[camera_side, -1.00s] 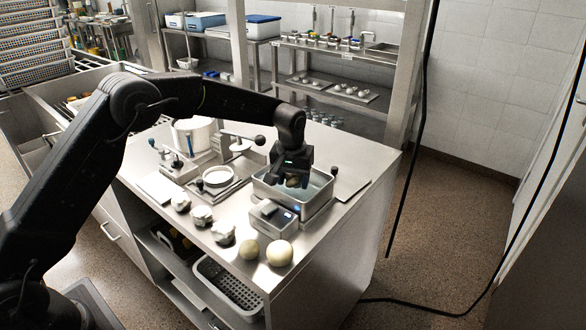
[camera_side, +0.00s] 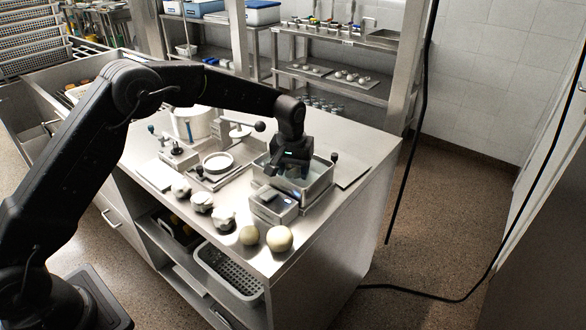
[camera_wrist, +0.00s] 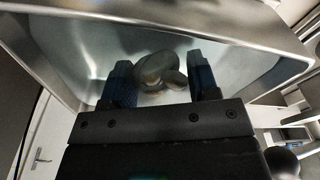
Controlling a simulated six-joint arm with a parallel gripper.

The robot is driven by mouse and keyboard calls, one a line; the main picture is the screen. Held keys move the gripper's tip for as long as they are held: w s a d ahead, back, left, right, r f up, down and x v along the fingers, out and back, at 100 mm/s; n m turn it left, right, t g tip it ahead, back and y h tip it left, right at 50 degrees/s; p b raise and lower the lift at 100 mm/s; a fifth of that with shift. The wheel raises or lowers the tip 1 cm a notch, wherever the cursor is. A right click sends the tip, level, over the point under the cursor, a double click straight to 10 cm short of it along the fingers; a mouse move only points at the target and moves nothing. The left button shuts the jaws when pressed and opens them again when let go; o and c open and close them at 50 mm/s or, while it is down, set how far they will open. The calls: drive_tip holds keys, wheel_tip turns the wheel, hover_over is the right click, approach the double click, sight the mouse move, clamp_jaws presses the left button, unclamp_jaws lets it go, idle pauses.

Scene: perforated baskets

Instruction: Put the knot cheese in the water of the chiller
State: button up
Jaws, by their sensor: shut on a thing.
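My gripper (camera_side: 288,168) is low inside the chiller (camera_side: 318,190), an open steel basin near the right end of the bench. In the wrist view the gripper (camera_wrist: 161,85) is shut on the knot cheese (camera_wrist: 160,72), a pale, tan-edged looped lump between the two dark fingers. The basin's steel rim and wall (camera_wrist: 215,22) surround it there. In the side view the cheese is hidden by my gripper and the basin wall. I cannot tell whether the cheese touches the water.
Two round pale balls (camera_side: 280,238) and several white tied lumps (camera_side: 202,201) lie along the front edge. A round white dish (camera_side: 217,163) and a white pot (camera_side: 192,122) stand left of the chiller.

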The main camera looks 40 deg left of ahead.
drive_tip(key=shift+f, duration=0.55)
idle(0.4)
drive_tip(key=o, duration=1)
drive_tip(key=shift+r, duration=0.1)
drive_tip(key=shift+r, duration=3.9)
